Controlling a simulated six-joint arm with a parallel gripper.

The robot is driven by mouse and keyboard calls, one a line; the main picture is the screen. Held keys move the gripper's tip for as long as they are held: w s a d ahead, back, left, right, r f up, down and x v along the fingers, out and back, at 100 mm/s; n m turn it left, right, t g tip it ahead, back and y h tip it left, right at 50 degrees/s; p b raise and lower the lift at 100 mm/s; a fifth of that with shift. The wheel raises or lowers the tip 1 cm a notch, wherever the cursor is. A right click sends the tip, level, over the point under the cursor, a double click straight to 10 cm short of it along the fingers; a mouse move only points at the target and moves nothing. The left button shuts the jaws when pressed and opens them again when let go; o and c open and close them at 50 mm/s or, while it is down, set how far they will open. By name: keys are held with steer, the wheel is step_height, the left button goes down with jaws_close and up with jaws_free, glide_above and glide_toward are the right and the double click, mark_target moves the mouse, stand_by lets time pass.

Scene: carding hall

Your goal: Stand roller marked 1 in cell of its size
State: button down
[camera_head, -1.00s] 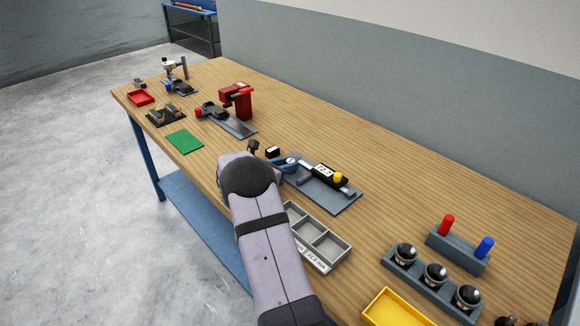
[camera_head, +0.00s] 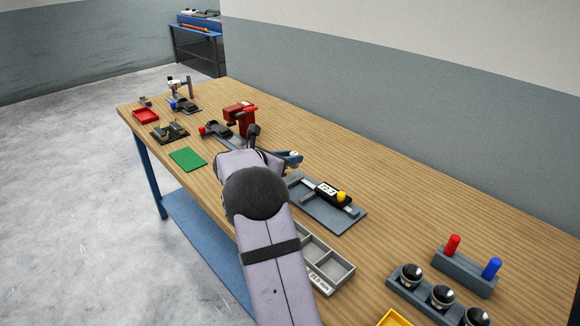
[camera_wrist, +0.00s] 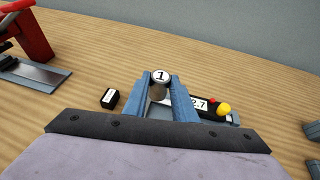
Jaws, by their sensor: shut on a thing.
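The roller marked 1 (camera_wrist: 161,77) is a small metal cylinder with a white numbered end, seen between my fingertips in the wrist view. My gripper (camera_wrist: 161,88) is shut on it; its blue fingers (camera_head: 290,158) also show in the head view, beside the caliper's far left end. The roller itself cannot be made out in the head view. The grey tray with cells (camera_head: 336,270) lies right of my arm near the table's front edge. One label on it appears to read 31.0 mm. My arm hides its left part.
A digital caliper on a grey plate (camera_head: 322,212) lies behind the tray. A small black labelled block (camera_wrist: 110,98) stands left of my fingers. A red press (camera_head: 239,114) stands farther left. A rack with dark knobs (camera_head: 425,303) is at the right. The back strip of table is clear.

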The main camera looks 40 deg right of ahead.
steer(key=w+a+r+n+t+p, duration=0.2)
steer(key=a+r+p, duration=0.2)
steer(key=a+r, duration=0.5)
steer(key=s+a+f+m+g, duration=0.2)
steer(key=s+f+m+g, duration=0.1)
steer(key=s, duration=0.8)
steer(key=s+a+f+m+g, duration=0.3)
steer(key=s+f+m+g, duration=0.1)
steer(key=s, duration=0.8)
step_height(320, 180, down, 2)
steer(key=shift+s+f+g+p, duration=0.2)
steer(key=shift+s+g+p, duration=0.15)
steer(key=shift+g, duration=0.15)
steer(key=shift+f, duration=0.15)
steer(key=shift+f+p, duration=0.4)
steer(key=shift+f, duration=4.45)
